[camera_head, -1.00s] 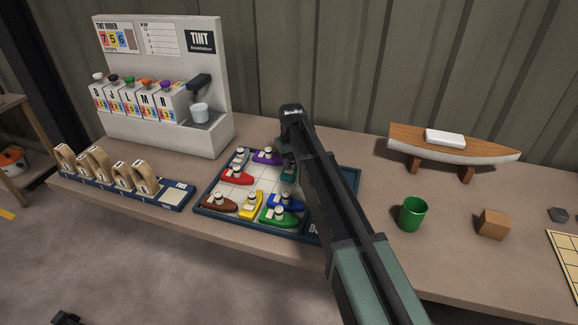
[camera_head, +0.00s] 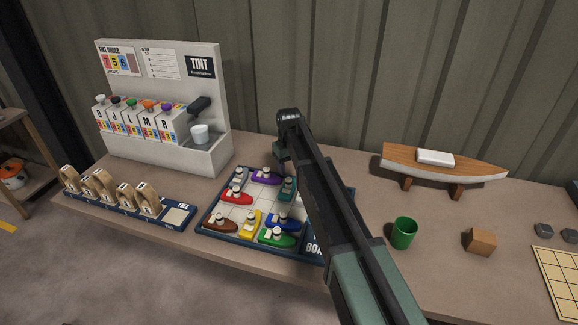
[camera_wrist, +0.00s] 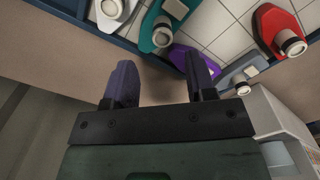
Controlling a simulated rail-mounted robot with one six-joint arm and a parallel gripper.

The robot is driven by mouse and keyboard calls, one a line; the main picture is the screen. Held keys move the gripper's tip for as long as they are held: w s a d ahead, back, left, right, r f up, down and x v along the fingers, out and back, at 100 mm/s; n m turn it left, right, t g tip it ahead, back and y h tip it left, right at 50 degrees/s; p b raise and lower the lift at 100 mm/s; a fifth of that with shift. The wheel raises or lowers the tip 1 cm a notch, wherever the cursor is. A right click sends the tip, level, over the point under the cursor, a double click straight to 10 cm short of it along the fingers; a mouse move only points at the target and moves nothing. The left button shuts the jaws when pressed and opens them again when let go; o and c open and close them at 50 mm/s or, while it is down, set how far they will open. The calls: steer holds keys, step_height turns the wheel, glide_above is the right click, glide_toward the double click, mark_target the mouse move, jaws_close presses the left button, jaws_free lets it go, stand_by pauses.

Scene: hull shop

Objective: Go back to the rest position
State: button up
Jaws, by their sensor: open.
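My gripper (camera_wrist: 162,85) is open and empty in the wrist view, its two fingers apart over bare bench. In the head view my arm reaches over the right part of the boat board (camera_head: 212,231), and its links hide some of the board and the gripper's fingers. Beside the fingers in the wrist view are a purple boat (camera_wrist: 190,62), a teal boat (camera_wrist: 153,25) and a grey boat (camera_wrist: 238,72). A red boat (camera_wrist: 275,28) lies further off on the board. None of them is between the fingers.
A tint dispenser (camera_head: 162,60) stands at the back left, with a rack of wooden rings (camera_head: 122,200) in front. At right are a green cup (camera_head: 403,234), a brown block (camera_head: 480,242) and a model hull on a stand (camera_head: 440,168). Bench right of the board is partly clear.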

step_height(320, 180, up, 4)
steer(key=shift+r+p, duration=0.1)
steer(key=shift+p, duration=1)
steer(key=s+d+m, duration=0.1)
steer(key=s+d, duration=0.3)
steer(key=s, duration=0.6)
steer(key=s+d+m, duration=0.2)
steer(key=s+d, duration=0.2)
steer(key=s, duration=0.7)
steer(key=s+d+m, duration=0.1)
steer(key=s+d, duration=0.2)
steer(key=s, duration=0.8)
steer(key=shift+d+m, duration=0.4)
